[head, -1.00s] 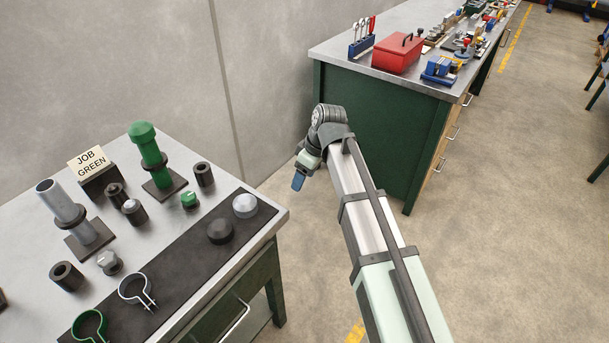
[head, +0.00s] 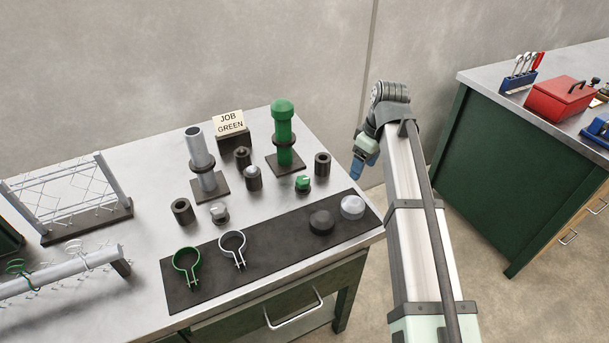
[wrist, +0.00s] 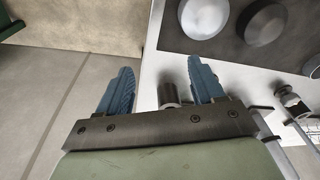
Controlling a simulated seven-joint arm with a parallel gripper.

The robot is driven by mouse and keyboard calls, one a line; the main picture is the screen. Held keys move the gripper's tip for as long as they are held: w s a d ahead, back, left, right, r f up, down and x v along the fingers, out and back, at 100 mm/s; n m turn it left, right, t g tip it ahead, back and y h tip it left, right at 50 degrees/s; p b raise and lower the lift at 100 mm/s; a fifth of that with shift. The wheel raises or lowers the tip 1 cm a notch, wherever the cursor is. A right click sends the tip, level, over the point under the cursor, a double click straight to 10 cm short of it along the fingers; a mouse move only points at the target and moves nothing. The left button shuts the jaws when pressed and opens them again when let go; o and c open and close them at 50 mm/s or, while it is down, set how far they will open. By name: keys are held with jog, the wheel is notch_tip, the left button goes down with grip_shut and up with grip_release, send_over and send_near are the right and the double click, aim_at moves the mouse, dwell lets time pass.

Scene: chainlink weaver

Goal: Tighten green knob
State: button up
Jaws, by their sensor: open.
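The small green knob (head: 303,183) sits on a dark base on the bench, in front of the green post (head: 283,135) with its green cap and dark collar. A similar grey knob (head: 219,212) stands farther left. A sign reading JOB GREEN (head: 230,123) stands behind. My gripper (head: 364,168) is raised at the bench's right side, to the right of the green knob and apart from it. In the wrist view my gripper (wrist: 162,85) is open, its two blue fingers wide apart with nothing held. I cannot make out the green knob in the wrist view.
A dark mat (head: 277,254) along the bench front holds a green clamp ring (head: 187,262), a grey clamp ring (head: 232,246), a black cap (head: 321,222) and a pale cap (head: 352,207). Dark sleeves and a grey post (head: 203,160) stand nearby. A wire rack (head: 85,232) is left.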

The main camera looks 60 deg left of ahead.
aim_at(303, 178)
jog(key=s+a+r+n+t+h, duration=0.1)
jog(key=s+a+r, duration=0.3)
jog(key=s, duration=0.3)
jog(key=s+a+r+n, duration=0.2)
jog(key=s+a+r, duration=0.2)
jog(key=s, duration=0.3)
jog(key=f, duration=1.3)
jog(key=shift+w+a+f, duration=0.2)
jog(key=shift+f, duration=0.2)
jog(key=c, duration=1)
jog(key=shift+m, duration=0.3)
jog(key=shift+c, duration=0.3)
jog(key=m, duration=0.5)
jog(key=shift+m, duration=2)
jog(key=shift+r, duration=0.1)
